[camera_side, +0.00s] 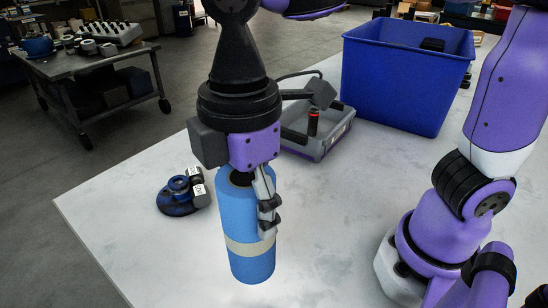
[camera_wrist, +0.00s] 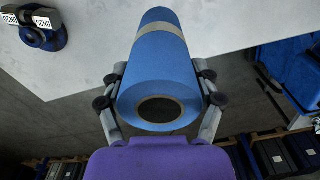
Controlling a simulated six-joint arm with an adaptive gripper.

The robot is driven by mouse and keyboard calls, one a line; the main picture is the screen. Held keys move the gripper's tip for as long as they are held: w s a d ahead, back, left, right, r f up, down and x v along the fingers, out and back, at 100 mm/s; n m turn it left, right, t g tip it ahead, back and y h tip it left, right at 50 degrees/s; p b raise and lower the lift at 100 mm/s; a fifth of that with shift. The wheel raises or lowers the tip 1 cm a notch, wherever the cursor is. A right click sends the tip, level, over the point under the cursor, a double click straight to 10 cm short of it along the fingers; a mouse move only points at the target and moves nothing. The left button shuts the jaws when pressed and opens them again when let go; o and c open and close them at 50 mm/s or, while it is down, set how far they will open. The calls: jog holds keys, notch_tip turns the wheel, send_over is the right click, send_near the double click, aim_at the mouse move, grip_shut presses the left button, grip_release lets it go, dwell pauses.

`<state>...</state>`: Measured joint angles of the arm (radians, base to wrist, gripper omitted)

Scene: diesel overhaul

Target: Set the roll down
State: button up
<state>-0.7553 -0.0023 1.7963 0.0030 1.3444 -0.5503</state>
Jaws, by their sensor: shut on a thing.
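The roll (camera_side: 246,225) is blue with a pale beige band around it and stands upright in the side view. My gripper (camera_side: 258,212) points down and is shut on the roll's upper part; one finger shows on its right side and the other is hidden. In the wrist view, the roll (camera_wrist: 166,62) lies between both fingers of my gripper (camera_wrist: 161,101), and its dark hollow core faces the camera. I cannot tell whether its lower end touches the white table (camera_side: 340,225).
A dark blue round part with black pieces (camera_side: 178,196) lies left of the roll. A grey tray (camera_side: 322,146) with a black cylinder and a large blue bin (camera_side: 395,90) stand behind. The table in front and to the right of the roll is clear.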

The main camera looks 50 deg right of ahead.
aim_at(250, 257)
jog(key=shift+s+a+f+n, duration=0.25)
jog(key=shift+a+f, duration=0.1)
jog(key=shift+f, duration=0.1)
jog(key=shift+s+a+f+n, duration=0.2)
jog(key=shift+a+f, duration=0.1)
jog(key=shift+f, duration=0.1)
notch_tip(250, 257, down, 6)
jog(key=shift+f, duration=0.25)
jog(key=shift+f, duration=0.15)
jog(key=o, duration=1.2)
